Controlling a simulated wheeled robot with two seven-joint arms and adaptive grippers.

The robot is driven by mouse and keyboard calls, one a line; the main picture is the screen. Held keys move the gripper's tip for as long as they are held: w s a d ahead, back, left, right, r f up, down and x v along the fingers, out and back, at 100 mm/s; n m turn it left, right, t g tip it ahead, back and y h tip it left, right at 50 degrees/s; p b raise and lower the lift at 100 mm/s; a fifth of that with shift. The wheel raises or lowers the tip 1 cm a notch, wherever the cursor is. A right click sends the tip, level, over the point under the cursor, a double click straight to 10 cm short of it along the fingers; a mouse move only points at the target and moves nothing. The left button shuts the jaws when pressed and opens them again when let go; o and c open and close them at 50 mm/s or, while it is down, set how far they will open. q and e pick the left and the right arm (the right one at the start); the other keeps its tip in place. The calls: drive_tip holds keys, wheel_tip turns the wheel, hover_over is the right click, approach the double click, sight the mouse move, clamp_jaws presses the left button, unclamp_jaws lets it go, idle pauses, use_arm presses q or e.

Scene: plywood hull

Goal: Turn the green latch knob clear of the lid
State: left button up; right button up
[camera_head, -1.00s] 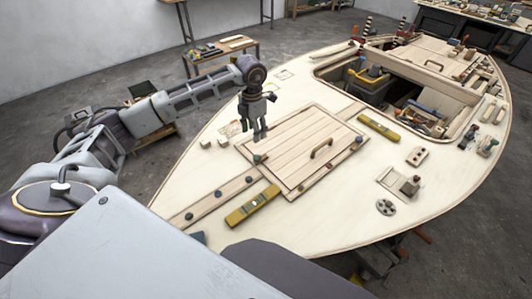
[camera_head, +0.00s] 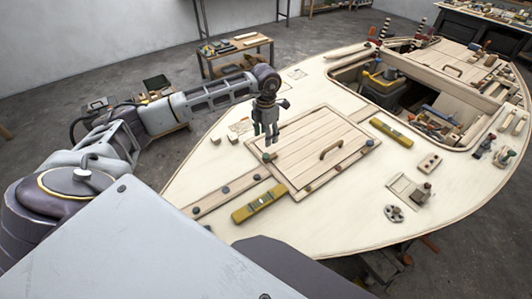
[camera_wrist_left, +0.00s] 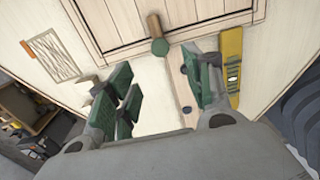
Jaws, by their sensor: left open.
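The green latch knob (camera_head: 267,157) sits at the near left edge of the lid (camera_head: 312,137), a planked hatch panel with a bar handle (camera_head: 331,150). In the left wrist view the knob (camera_wrist_left: 159,48) shows a green end and a wooden body that overlaps the lid's border. My left gripper (camera_head: 269,138) points down just above the knob, apart from it. In the left wrist view its fingers (camera_wrist_left: 165,90) are spread, with bare deck and a wooden strip between them; the knob lies beyond the gap. My right gripper is not in view.
A yellow level (camera_head: 258,203) lies on the deck beside the wooden strip (camera_head: 212,199). Another yellow level (camera_head: 391,132) lies right of the lid. Other small knobs line the lid's near edge. An open cockpit (camera_head: 405,100) with tools lies beyond.

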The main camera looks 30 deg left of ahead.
sight(266, 156)
use_arm(q)
wheel_tip(266, 156, down, 11)
drive_tip(key=shift+r+p, duration=0.15)
drive_tip(key=shift+p, duration=0.55)
drive_tip(key=c, duration=1.1)
drive_tip(key=shift+o, duration=0.2)
